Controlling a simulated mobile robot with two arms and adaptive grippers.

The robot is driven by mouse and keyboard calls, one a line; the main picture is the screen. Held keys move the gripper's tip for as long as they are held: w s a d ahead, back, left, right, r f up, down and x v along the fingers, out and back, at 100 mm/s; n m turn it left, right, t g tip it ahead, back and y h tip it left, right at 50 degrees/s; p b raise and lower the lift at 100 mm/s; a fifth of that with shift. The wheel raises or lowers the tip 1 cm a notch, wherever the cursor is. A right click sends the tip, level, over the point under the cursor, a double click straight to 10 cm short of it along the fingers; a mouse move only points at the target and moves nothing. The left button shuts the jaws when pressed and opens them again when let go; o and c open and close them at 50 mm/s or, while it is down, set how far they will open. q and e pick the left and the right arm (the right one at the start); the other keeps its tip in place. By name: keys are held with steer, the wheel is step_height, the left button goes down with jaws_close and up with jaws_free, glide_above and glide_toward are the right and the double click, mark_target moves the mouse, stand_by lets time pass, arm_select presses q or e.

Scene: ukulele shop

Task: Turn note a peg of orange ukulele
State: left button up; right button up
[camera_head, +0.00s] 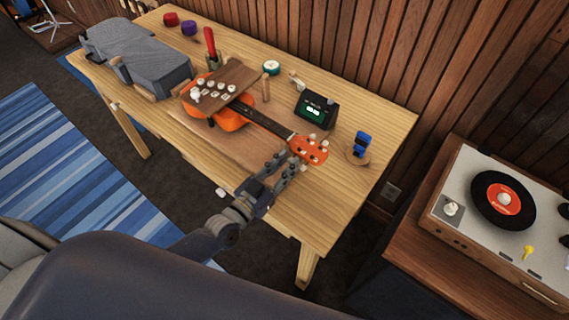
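The orange ukulele (232,118) lies on the wooden table, its body to the left and its dark neck (262,121) running right. Its orange headstock (308,149) points to the right and carries several pale tuning pegs along its edges. Which peg is the A peg cannot be read. My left gripper (288,156) is at the near-left side of the headstock. Its two fingers look spread apart, with nothing visibly held. Whether a finger touches a peg cannot be told. A wooden board with several pale knobs (216,90) covers part of the ukulele's body. My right gripper is out of view.
A dark tuner with a green display (314,110) stands behind the neck. A blue object on a round wooden stand (361,146) is right of the headstock. A grey case (140,60) fills the table's left end. The table's near-right corner is clear. A record player (500,200) stands right.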

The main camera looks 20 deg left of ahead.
arm_select(q)
jaws_close()
steer(key=shift+a+n+b, duration=0.1)
steer(key=shift+n+b, duration=0.4)
steer(key=shift+n, duration=2.3)
jaws_free()
